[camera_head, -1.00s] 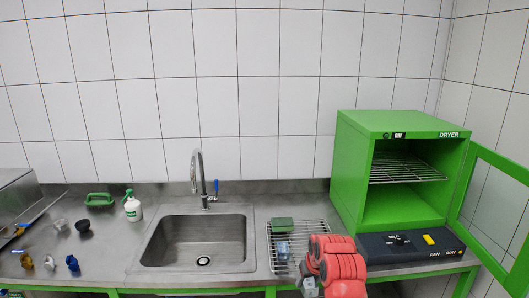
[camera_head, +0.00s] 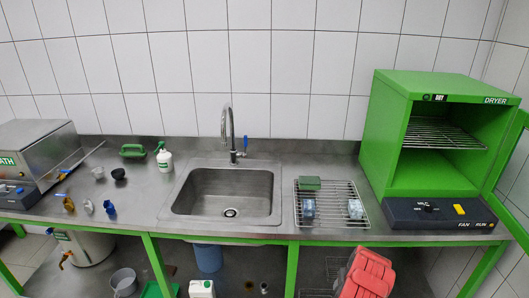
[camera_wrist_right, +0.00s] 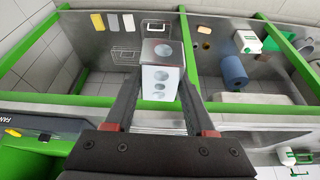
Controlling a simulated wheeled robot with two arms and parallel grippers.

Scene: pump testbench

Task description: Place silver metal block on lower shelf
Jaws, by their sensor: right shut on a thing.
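The silver metal block (camera_wrist_right: 162,75) is a shiny box with round marks on its face. My right gripper (camera_wrist_right: 160,88) is shut on it, one finger on each side. In the right wrist view, the block is in front of the lower shelf (camera_wrist_right: 280,80) under the counter; whether it touches the shelf cannot be told. In the head view only the red links of my right arm show at the bottom, below the counter edge, and the held block is hidden. My left gripper is not in view.
The lower shelf holds a wire basket (camera_wrist_right: 126,54), a yellow piece (camera_wrist_right: 97,22), a blue cylinder (camera_wrist_right: 233,70) and a white jug (camera_wrist_right: 247,40). Green frame bars edge it. Above, a wire rack (camera_head: 335,187) with smaller blocks lies beside the open green dryer (camera_head: 430,140).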

